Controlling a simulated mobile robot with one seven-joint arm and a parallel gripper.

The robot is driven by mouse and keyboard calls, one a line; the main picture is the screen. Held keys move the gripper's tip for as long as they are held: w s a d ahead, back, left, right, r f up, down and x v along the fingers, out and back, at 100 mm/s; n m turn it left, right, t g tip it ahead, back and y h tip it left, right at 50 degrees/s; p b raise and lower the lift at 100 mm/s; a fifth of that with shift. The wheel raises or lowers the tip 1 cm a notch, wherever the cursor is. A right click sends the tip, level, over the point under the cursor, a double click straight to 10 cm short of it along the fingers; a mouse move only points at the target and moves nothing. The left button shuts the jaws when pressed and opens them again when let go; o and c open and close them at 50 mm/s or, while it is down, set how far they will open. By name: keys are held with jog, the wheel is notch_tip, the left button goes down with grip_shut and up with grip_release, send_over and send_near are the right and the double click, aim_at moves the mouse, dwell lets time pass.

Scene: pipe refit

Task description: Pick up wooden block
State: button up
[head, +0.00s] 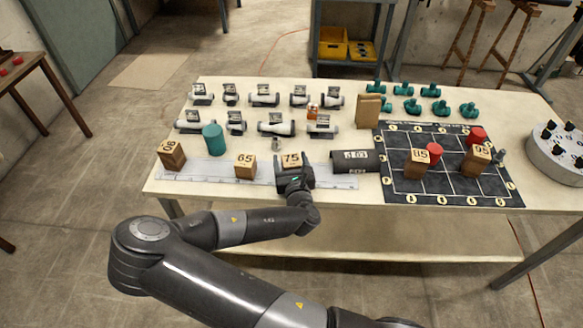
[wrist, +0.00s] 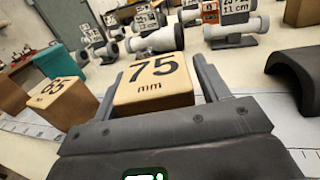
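Several wooden blocks with printed numbers stand on the table. The block marked 75 (head: 291,159) is in front of my gripper (head: 293,172) at the table's near edge. In the wrist view this block (wrist: 155,88) sits between the two fingers, with a finger along each side. A narrow gap shows at the right finger, so my gripper looks open around it. The block marked 65 (head: 245,166) stands just to the left. A block marked 90 (head: 171,155) is at the far left. Blocks marked 85 (head: 417,163) and 95 (head: 475,160) stand on the dark grid mat (head: 445,187).
A ruler strip (head: 210,170) runs along the near edge. A dark half-pipe (head: 357,161) lies right of my gripper. Grey pipe pieces with labels (head: 276,124) fill the rows behind.

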jog(key=c, duration=0.9)
